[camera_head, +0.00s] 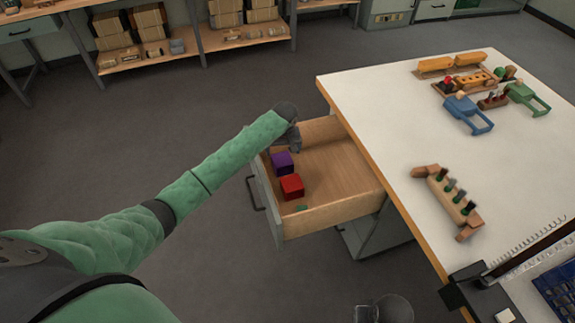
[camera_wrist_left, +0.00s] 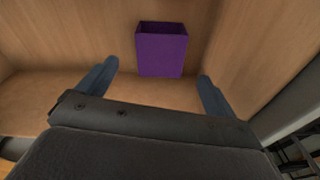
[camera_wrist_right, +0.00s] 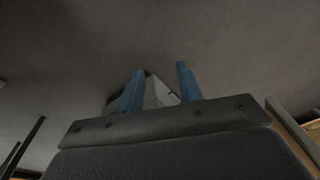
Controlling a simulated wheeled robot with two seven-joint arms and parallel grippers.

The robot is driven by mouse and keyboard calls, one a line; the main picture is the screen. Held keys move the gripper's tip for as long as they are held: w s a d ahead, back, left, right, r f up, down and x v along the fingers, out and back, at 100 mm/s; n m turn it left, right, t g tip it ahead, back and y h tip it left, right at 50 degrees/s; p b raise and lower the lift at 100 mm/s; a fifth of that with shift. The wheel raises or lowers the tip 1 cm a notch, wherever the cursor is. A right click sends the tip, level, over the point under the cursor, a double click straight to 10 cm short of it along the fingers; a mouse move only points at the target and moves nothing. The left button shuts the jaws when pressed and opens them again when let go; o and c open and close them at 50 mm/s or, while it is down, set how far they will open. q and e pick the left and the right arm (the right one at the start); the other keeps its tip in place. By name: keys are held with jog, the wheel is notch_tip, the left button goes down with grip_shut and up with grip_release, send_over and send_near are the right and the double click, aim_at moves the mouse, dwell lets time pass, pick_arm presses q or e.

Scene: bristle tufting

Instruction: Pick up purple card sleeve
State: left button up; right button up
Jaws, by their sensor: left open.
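The purple card sleeve (camera_head: 282,161) is a small open-topped box inside the pulled-out wooden drawer (camera_head: 335,165). In the left wrist view the purple sleeve (camera_wrist_left: 161,52) stands ahead of the fingers, apart from them, with its open top showing. My left gripper (camera_head: 294,147) is over the drawer, just behind the sleeve. In its wrist view the left fingers (camera_wrist_left: 157,88) are spread wide with nothing between them. My right gripper (camera_wrist_right: 158,88) shows its two blue fingers apart over the grey floor, with no object clearly held.
A red box (camera_head: 291,186) stands beside the purple sleeve, and a small green item (camera_head: 300,208) lies near the drawer's front. The white table (camera_head: 395,140) to the right carries wooden racks and tools. Shelves with boxes (camera_head: 150,20) stand at the back.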

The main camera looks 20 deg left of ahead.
aim_at(282, 159)
pick_arm(q)
jog(key=shift+a+n, duration=0.1)
jog(key=shift+n, duration=0.7)
jog(key=shift+f+n, duration=0.1)
jog(key=shift+n, duration=0.2)
jog(key=shift+w+f+p, duration=0.1)
jog(key=shift+f+p, duration=0.25)
jog(key=shift+f, duration=0.95)
jog(key=shift+w+a+f+p, duration=0.15)
jog(key=shift+f+p, duration=0.2)
jog(key=shift+f, duration=0.85)
jog(key=shift+w+a+f+p, duration=0.15)
jog(key=shift+f+p, duration=0.2)
jog(key=shift+f, duration=0.85)
pick_arm(e)
notch_tip(282, 159, down, 8)
jog(key=shift+f, duration=0.25)
jog(key=shift+w, duration=0.1)
pick_arm(q)
jog(key=c, duration=1)
jog(key=shift+c, duration=0.2)
jog(key=shift+r, duration=0.1)
